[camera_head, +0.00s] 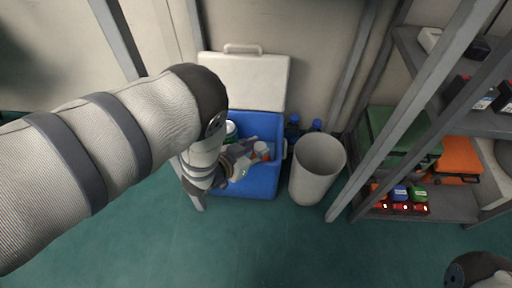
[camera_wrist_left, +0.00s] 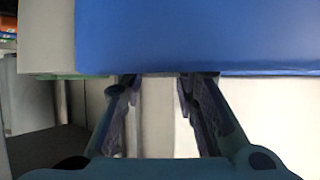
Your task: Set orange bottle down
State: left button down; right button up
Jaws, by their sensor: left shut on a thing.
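My left gripper (camera_head: 246,160) reaches into the open blue cooler (camera_head: 262,186) in the head view. It is shut on the orange bottle (camera_head: 263,155), which shows as a small orange patch under a pale top at the fingertips. The fingers and the cooler's inside hide most of the bottle. In the left wrist view the two dark fingers of the left gripper (camera_wrist_left: 158,82) stand apart in front of the blue cooler wall (camera_wrist_left: 200,35). No orange shows between them there. My right gripper is out of view.
A white-and-green item (camera_head: 231,129) sits inside the cooler, left of the gripper. The white lid (camera_head: 243,82) stands open behind. A grey bin (camera_head: 316,168) stands close on the right, with dark blue bottles (camera_head: 293,122) behind. A metal shelf (camera_head: 440,207) is farther right. The front floor is clear.

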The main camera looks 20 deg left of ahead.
pick_arm(q)
jog(key=shift+f, duration=0.15)
jog(key=c, duration=1.2)
grip_release()
jog(key=shift+c, duration=0.2)
